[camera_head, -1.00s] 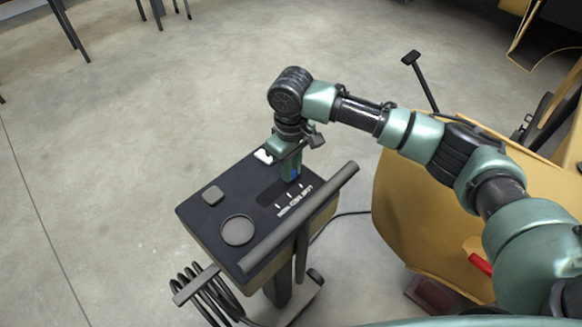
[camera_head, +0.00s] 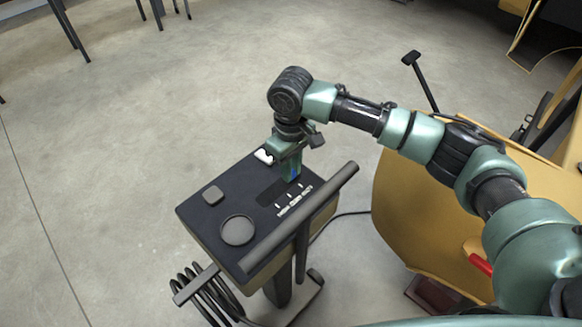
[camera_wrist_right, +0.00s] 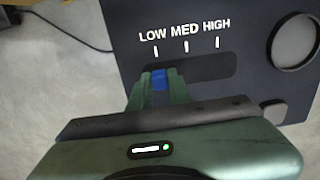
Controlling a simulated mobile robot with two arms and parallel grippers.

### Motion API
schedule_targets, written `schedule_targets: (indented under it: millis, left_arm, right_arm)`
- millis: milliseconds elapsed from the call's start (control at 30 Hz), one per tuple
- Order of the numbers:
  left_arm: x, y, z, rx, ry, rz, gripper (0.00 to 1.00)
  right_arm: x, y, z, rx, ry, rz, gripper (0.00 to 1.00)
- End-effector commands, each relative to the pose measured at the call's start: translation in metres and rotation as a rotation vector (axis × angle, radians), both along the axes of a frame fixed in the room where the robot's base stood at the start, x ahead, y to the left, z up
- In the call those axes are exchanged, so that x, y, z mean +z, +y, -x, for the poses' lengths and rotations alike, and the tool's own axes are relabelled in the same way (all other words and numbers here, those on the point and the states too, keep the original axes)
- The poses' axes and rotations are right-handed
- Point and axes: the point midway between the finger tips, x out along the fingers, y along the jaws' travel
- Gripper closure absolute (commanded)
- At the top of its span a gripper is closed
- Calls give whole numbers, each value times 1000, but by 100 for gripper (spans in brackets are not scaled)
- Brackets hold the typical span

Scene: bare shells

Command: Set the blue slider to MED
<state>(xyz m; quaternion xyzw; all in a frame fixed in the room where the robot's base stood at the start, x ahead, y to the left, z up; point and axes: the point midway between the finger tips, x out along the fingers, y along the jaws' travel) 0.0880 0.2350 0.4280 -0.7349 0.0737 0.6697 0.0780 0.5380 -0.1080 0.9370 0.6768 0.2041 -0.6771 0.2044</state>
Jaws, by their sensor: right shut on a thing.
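The control panel (camera_head: 215,215) is a dark box top on a stand. In the wrist view, its face (camera_wrist_right: 260,18) carries white LOW, MED and HIGH labels, each with a tick, above a dark slot (camera_wrist_right: 210,68). The blue slider (camera_wrist_right: 160,80) sits at the left end of the slot, in line with the LOW tick. My right gripper (camera_wrist_right: 160,84) is shut on it, with a green finger on either side. In the head view, my right gripper (camera_head: 291,172) reaches down onto the panel and partly hides the slider. My left gripper is not in view.
Coiled cable (camera_head: 205,293) hangs beside the stand. A yellow shell (camera_head: 420,215) stands at right. Floor at left is clear.

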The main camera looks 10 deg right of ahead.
Motion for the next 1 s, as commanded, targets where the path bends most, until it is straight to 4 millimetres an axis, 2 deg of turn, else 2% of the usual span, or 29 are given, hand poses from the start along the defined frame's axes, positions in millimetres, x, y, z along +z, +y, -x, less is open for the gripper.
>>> schedule_targets:
  millis: [267,533,800,833,900,1000]
  left_arm:
    - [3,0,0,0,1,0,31]
    - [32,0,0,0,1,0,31]
    - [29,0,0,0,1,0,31]
    - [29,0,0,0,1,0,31]
    - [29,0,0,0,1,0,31]
    - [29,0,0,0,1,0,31]
  right_arm:
    - [2,3,0,1,-2,-2,100]
    - [5,33,21,3,0,-4,100]
    - [1,34,21,-1,-3,-2,100]
    - [1,34,21,-1,-3,-2,79]
    - [1,34,21,-1,-3,-2,60]
    - [1,34,21,-1,-2,-2,60]
